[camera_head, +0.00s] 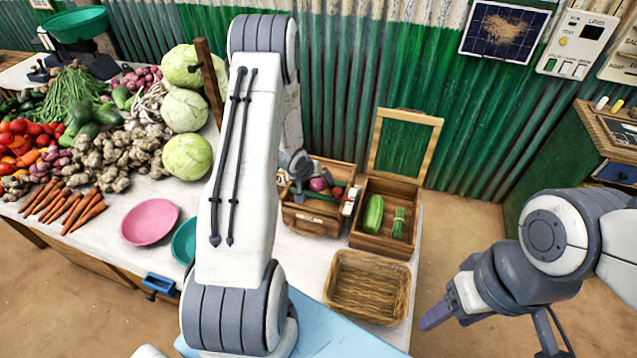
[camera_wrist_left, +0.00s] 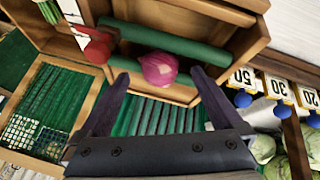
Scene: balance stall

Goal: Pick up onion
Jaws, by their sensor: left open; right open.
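A round purple-pink onion (camera_head: 318,184) lies in an open wooden box (camera_head: 305,223) at the back of the table. In the left wrist view the onion (camera_wrist_left: 158,69) sits between two long green bars. My left gripper (camera_wrist_left: 158,84) is open, with its fingers spread on either side of the onion's near side; I cannot tell whether they touch it. In the head view my left arm hides part of the table, and the gripper (camera_head: 299,170) shows small at the box. My right gripper (camera_head: 433,318) is open and empty, off the table's right side.
A red item (camera_wrist_left: 98,46) lies beside the onion in the box. A second wooden box (camera_head: 384,246) holds a green vegetable and a green bundle. A wicker basket (camera_head: 367,290) stands empty in front. Number tags (camera_wrist_left: 275,86) with blue knobs hang beside the onion's box.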

